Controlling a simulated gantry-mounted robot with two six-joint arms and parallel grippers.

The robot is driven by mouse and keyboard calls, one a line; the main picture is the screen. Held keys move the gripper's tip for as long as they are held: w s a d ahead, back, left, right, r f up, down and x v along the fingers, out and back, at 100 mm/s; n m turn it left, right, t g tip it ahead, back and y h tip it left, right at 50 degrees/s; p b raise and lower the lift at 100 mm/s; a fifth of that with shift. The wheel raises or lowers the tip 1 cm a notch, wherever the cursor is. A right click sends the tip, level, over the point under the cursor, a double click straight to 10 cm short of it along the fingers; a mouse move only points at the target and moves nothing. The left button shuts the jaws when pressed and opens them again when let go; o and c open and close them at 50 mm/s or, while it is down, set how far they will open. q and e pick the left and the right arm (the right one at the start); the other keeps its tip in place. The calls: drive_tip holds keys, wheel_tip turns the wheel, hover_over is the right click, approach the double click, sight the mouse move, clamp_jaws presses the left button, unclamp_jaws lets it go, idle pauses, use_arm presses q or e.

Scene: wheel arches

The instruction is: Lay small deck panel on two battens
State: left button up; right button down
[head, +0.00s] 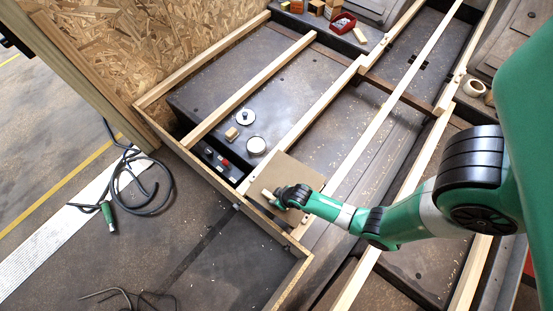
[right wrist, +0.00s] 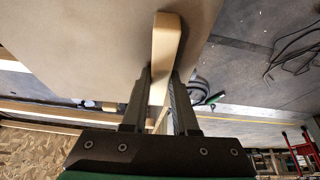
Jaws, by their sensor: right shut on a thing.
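The small deck panel (head: 293,173) is a flat grey-brown board near the frame's front edge in the head view. A pale wooden grip block (head: 268,197) stands on it. My right gripper (head: 281,197) is shut on this block, and the right wrist view shows the block (right wrist: 163,55) between the fingers against the panel (right wrist: 90,50). The panel spans between the left batten (head: 318,105) and the right batten (head: 385,108), covering parts near their front ends. I cannot tell whether it touches them. My left gripper is not in view.
A wooden frame (head: 190,160) with several pale strips surrounds dark floor panels. Two round white-topped items (head: 256,146) and a small wood block (head: 231,133) lie left of the panel. A red box (head: 342,23) stands at the back. A black cable (head: 150,190) lies on the floor at left.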

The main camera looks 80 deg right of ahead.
sight(273, 190)
drive_tip(key=d, duration=0.3)
drive_tip(key=shift+w+r+m, duration=0.15)
drive_tip(key=shift+r+m, duration=0.15)
drive_tip(key=shift+m, duration=0.1)
drive_tip(key=shift+w+d+h, duration=0.1)
drive_tip(key=shift+h, duration=0.2)
drive_tip(key=shift+s+a+f+b, duration=0.25)
drive_tip(key=shift+f+b, duration=0.05)
wheel_tip(273, 190, down, 6)
drive_tip(key=b, duration=0.6)
drive_tip(key=shift+f+b, duration=0.1)
drive_tip(key=shift+b, duration=0.2)
drive_tip(key=shift+f+b, duration=0.6)
drive_tip(key=shift+f, duration=0.35)
